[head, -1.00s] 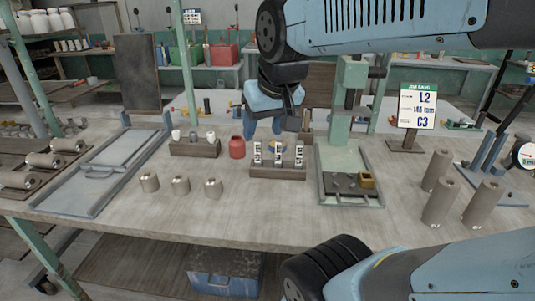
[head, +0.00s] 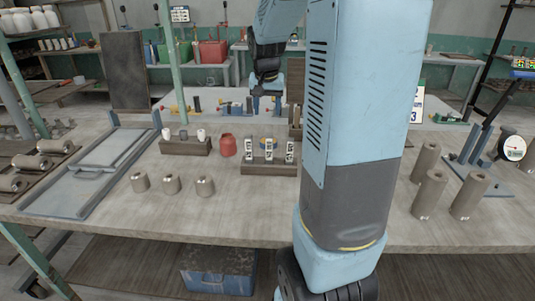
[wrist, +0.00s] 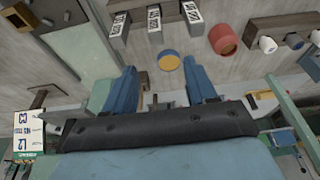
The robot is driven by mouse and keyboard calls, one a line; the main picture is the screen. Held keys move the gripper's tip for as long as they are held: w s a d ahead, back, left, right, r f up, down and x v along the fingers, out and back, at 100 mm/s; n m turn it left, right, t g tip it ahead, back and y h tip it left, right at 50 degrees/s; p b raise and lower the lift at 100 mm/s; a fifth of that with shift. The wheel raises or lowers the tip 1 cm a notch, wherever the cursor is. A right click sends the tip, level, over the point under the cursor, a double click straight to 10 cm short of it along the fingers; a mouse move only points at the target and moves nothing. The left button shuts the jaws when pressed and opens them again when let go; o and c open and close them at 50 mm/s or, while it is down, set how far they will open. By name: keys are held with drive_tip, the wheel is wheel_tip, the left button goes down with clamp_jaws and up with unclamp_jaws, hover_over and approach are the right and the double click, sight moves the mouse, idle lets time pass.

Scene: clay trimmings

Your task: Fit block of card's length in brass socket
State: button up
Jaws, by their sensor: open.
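Three grey blocks with white printed labels stand in a dark wooden rack (head: 262,170): a left block (head: 249,150), a middle block (head: 267,149) and a right block (head: 289,151). They also show at the top of the wrist view, the middle one (wrist: 155,24) among them; their label text is too small to read surely. My gripper (head: 266,105) is open and empty, above the bench and behind the rack. In the wrist view its blue fingers (wrist: 160,70) are wide apart. The card (wrist: 28,135) reads L2 and C3.
A red jar (head: 227,145) and a rack of small cups (head: 186,146) stand left of the blocks. Several metal cylinders stand on the bench, including a short one (head: 204,186) and a tall one (head: 430,194). A round yellow-topped item (wrist: 168,60) lies behind the blocks.

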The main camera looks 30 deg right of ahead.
sight(270, 136)
drive_tip(key=x, duration=0.9)
drive_tip(key=shift+w+d, duration=0.15)
drive_tip(key=shift+d, duration=0.1)
drive_tip(key=x, duration=0.2)
drive_tip(key=s+x, duration=0.1)
drive_tip(key=x, duration=0.1)
drive_tip(key=shift+a+f, duration=0.15)
drive_tip(key=shift+f, duration=0.15)
drive_tip(key=shift+w+f, duration=0.1)
drive_tip(key=shift+f, duration=0.4)
drive_tip(key=shift+c, duration=0.2)
clamp_jaws()
